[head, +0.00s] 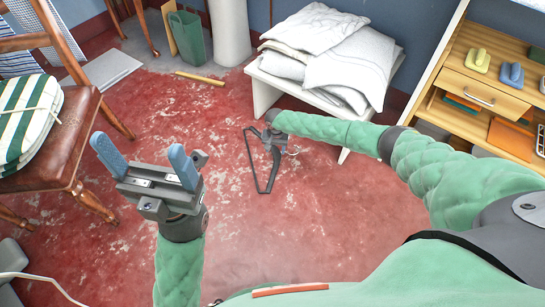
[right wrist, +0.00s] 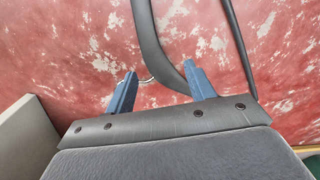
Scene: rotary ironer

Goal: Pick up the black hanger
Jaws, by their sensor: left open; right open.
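The black hanger (head: 252,168) shows in the head view over the red floor, just left of my right gripper (head: 274,148). In the right wrist view the dark bars of the hanger (right wrist: 150,40) run down to the blue fingers. My right gripper (right wrist: 160,82) is open there, with part of the hanger and its thin metal hook at the gap between the fingertips. I cannot tell whether the fingers touch it. My left gripper (head: 138,146) is open and empty, fingers pointing up, at the left of the head view.
A white bench (head: 262,88) with folded white laundry (head: 335,50) stands behind my right gripper. A wooden chair (head: 75,130) with a striped cushion is at the left. A wooden shelf unit (head: 495,95) is at the right. The floor between is mostly clear.

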